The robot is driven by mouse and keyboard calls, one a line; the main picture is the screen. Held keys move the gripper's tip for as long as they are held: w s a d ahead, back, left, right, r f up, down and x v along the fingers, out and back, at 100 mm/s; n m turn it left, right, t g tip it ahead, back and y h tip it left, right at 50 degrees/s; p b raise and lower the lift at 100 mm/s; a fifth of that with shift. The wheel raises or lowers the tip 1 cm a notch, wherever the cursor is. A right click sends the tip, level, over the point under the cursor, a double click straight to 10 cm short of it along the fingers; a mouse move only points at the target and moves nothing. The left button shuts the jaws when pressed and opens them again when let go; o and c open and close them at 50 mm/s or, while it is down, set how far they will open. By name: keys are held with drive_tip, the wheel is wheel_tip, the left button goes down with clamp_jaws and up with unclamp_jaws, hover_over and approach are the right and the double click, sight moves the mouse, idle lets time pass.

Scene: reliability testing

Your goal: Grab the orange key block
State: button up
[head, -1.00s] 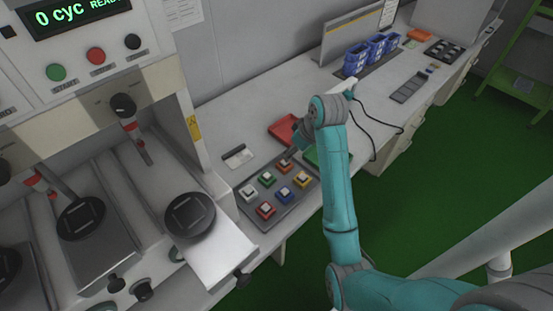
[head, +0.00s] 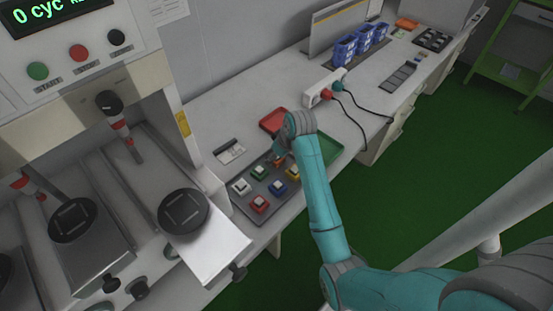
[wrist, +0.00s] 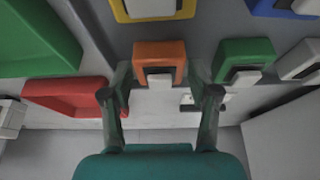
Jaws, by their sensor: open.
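The orange key block (wrist: 146,50) is in the wrist view, a square orange frame with a pale centre. It sits on the grey tray (wrist: 220,20) between a green key block (wrist: 256,49) and a red tray. My gripper (wrist: 160,78) is open, with one finger on each side of the orange block in this view. I cannot tell whether the fingertips touch it or how far above the tray they are. In the head view my gripper (head: 281,158) is over the tray's far corner and mostly covers the orange block.
White (head: 241,187), red (head: 259,204), blue (head: 278,188) and yellow (head: 294,173) key blocks share the tray. A red tray (head: 272,119) and a green tray (head: 333,149) lie close beyond it. A test machine (head: 110,140) stands to the left.

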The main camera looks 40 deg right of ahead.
drive_tip(key=c, duration=0.9)
drive_tip(key=shift+c, duration=0.2)
